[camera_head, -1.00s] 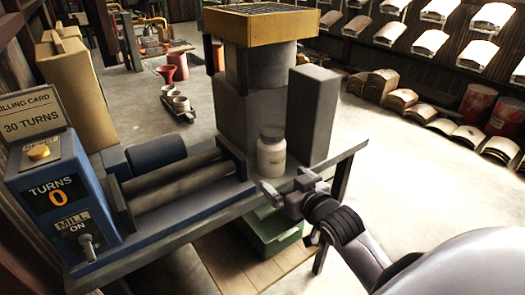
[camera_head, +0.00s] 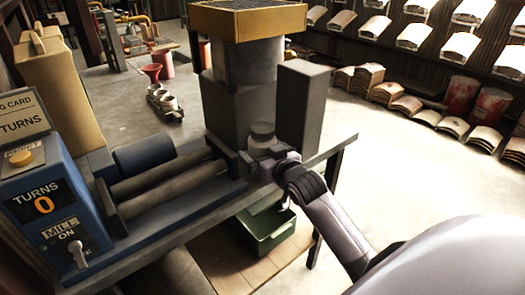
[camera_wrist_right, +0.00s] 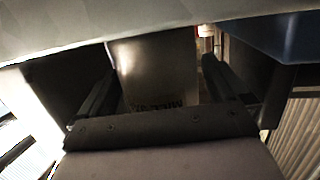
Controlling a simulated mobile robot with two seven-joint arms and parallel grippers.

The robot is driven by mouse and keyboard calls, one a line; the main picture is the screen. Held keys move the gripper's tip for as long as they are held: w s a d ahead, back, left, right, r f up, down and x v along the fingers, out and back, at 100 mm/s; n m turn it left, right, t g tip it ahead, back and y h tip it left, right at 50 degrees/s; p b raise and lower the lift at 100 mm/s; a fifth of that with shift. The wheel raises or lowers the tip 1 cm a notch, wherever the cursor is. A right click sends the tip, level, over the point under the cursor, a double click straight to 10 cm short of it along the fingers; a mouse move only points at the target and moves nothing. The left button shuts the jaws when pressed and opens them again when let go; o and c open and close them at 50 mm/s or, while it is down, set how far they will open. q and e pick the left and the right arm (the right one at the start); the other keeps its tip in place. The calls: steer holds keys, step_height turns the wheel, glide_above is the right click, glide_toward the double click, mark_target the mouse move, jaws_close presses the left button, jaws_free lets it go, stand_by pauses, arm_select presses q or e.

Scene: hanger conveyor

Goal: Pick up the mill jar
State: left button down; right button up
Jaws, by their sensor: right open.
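The mill jar (camera_head: 262,131) is a pale lidded jar standing upright on the mill bench, in front of the grey column. My right gripper (camera_head: 264,162) is at the jar, and its wrist hides the jar's lower part in the head view. In the right wrist view the jar (camera_wrist_right: 152,72) fills the space between the two open fingers of my right gripper (camera_wrist_right: 160,88), with dark lettering at its lower edge. Whether either finger touches it I cannot tell. My left gripper is not in view.
A dark grey block (camera_head: 302,108) stands close to the right of the jar. Rollers (camera_head: 165,180) lie to its left, beside a blue control box (camera_head: 48,205) reading TURNS 0. A green bin (camera_head: 268,232) sits below the bench.

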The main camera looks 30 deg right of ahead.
steer(key=shift+w, duration=0.15)
steer(key=c, duration=1.4)
steer(key=shift+r, duration=0.15)
steer(key=shift+c, duration=0.5)
steer(key=shift+r, duration=0.1)
step_height(320, 180, up, 20)
steer(key=p, duration=0.2)
